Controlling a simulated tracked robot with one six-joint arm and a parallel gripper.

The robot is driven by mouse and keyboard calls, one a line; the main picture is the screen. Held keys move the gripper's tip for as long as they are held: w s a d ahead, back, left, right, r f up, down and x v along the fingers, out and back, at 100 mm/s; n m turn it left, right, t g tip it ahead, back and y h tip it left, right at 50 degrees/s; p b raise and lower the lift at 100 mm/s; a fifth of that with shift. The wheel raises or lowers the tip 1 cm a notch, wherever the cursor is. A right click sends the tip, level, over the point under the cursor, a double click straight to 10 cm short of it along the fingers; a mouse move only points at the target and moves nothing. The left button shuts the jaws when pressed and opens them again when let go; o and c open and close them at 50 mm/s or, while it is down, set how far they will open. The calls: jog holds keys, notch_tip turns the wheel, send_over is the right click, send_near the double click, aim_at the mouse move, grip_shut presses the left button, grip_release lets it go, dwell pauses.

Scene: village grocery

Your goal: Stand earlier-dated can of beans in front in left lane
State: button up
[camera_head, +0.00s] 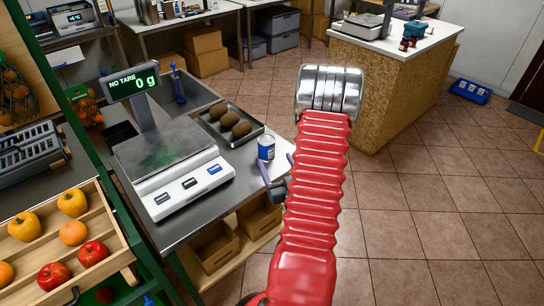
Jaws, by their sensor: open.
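A blue can with a pale lid (266,147) stands upright on the metal counter near its right edge. Its printed date cannot be read in this view. My gripper (274,160) is open, with its fingers at the near side of the can, partly hidden behind my red arm. I cannot tell whether a finger touches the can. No second can of beans and no marked left lane can be made out.
A scale (172,165) reading 0 g stands left of the can. A dark tray (250,134) with several brown round items lies behind it. A fruit crate (112,262) is at the lower left.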

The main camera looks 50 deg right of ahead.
jog(key=shift+s+a, duration=0.35)
jog(key=shift+s, duration=0.1)
dwell(0.5)
